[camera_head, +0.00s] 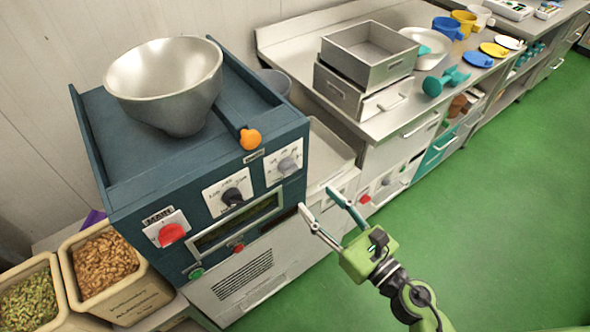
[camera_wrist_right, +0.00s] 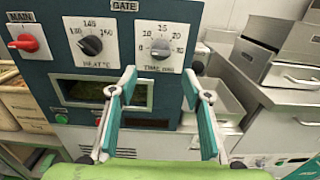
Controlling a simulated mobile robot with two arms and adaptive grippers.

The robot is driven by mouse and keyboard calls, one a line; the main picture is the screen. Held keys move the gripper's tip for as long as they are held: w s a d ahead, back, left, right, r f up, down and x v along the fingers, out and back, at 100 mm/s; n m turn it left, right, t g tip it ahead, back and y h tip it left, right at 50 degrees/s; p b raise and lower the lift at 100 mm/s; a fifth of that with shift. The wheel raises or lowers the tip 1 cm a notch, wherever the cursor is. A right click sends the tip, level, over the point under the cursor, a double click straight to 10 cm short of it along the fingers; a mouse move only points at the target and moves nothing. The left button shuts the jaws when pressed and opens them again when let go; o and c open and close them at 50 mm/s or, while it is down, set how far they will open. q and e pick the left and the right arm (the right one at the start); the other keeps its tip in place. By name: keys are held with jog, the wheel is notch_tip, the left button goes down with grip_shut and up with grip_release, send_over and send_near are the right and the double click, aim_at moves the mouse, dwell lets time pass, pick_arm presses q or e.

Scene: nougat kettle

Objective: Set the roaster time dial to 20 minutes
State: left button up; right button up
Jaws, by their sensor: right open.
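The roaster (camera_head: 135,160) is a dark teal box with a metal funnel on top. Its time dial (camera_head: 287,166) is a grey knob on a white plate at the panel's right; in the right wrist view the time dial (camera_wrist_right: 160,48) is marked "TIME MIN", with numbers around it. I cannot tell surely which number its pointer meets. My right gripper (camera_head: 315,199) is open and empty in front of the roaster, below and apart from the dial. In the right wrist view its fingers (camera_wrist_right: 159,78) are spread, with the dial above and between the tips. My left gripper is not in view.
Left of the time dial are a black heat dial (camera_head: 232,197) and a red main knob (camera_head: 171,235). An orange-ended lever (camera_head: 250,139) juts out above the panel. Bins of nuts (camera_head: 125,300) stand left. A steel counter with trays (camera_head: 368,60) stands right. The green floor is clear.

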aim_at(289, 168)
jog(key=p+x, duration=0.2)
jog(key=x, duration=0.8)
jog(key=shift+p, duration=0.35)
jog(key=c, duration=1.1)
